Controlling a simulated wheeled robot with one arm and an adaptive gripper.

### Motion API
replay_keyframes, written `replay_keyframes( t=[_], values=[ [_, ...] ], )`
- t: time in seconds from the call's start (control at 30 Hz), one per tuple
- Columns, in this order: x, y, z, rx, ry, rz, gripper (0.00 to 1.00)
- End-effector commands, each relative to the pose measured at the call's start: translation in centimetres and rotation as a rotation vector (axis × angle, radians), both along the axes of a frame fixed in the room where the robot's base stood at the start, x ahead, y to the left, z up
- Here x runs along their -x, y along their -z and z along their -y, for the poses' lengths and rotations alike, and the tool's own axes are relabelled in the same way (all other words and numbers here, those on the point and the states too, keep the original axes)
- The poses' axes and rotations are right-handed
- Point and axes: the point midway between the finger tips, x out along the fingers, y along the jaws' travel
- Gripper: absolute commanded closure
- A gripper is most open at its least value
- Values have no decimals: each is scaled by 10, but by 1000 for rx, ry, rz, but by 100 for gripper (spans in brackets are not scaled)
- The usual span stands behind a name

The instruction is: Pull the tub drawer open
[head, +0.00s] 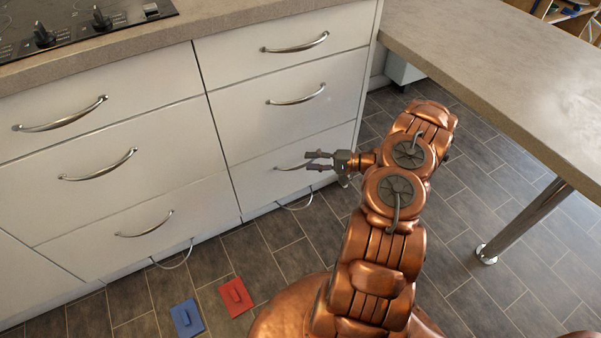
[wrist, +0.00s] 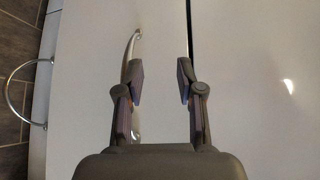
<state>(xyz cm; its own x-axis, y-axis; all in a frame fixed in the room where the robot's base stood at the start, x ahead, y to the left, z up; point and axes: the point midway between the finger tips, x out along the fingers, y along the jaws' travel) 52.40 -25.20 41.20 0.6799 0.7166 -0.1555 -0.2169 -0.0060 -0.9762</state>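The white cabinet has two visible stacks of drawers with curved metal handles. No label shows which one is the tub drawer. My gripper (head: 318,161) is in front of the bottom drawer (head: 262,184) of the right stack, which looks shut. In the wrist view my gripper (wrist: 160,80) is open, with nothing clearly between its fingers. That drawer's handle (wrist: 136,42) runs behind the left finger, which partly hides it; I cannot tell whether they touch. The handle also shows in the head view (head: 286,168), left of the fingertips.
Wire loops (head: 297,203) (head: 173,262) stick out low at the cabinet base. A blue piece (head: 186,318) and a red piece (head: 236,297) lie on the tiled floor. A counter (head: 500,75) with a metal leg (head: 525,222) stands at right. A hob (head: 75,25) is at upper left.

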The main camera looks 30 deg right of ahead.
Motion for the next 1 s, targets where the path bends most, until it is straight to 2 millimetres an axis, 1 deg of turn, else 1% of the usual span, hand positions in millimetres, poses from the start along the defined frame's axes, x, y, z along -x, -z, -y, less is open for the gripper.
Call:
replay_keyframes(
  t=[0.03, 0.1, 0.2, 0.33, 0.47, 0.8, 1.0],
  values=[
    [4, 20, 8, -6, 30, 3, 63],
    [7, 33, 18, -6, 60, 11, 63],
    [10, 44, 26, -5, 88, 19, 63],
    [9, 50, 27, -4, 100, 23, 63],
    [0, 52, 19, -2, 98, 23, 63],
    [-36, 58, -11, -1, 98, 24, 63],
    [-46, 59, -20, -2, 100, 24, 63]
  ],
)
